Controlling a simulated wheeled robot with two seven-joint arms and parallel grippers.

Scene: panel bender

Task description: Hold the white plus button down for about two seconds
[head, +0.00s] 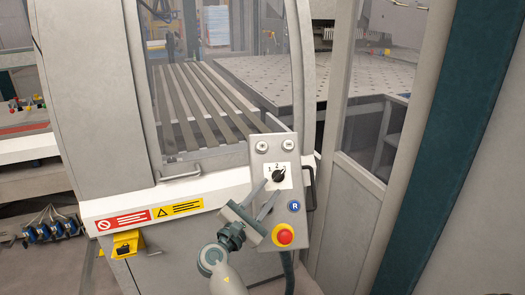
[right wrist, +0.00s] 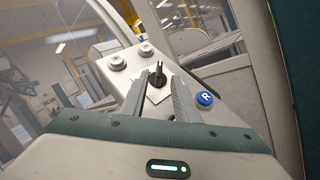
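A tilted grey control box (head: 258,160) carries two round white buttons near its top edge, a left one (head: 260,146) and a right one (head: 289,145). Their marks are too small to read, so I cannot tell which is the plus. Both also show in the right wrist view, the left one (right wrist: 117,63) and the right one (right wrist: 146,50). My right gripper (head: 271,187) is open and empty, its fingers pointing up the panel, below both buttons and apart from them. The black selector knob (right wrist: 156,82) shows between its fingers. My left gripper is not in view.
The selector knob (head: 278,175) sits on a white plate marked 1 and 2. A blue R button (head: 294,206) and a red emergency stop (head: 284,236) lie below it. A handle (head: 309,188) projects at the box's right. A machine window frame stands behind.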

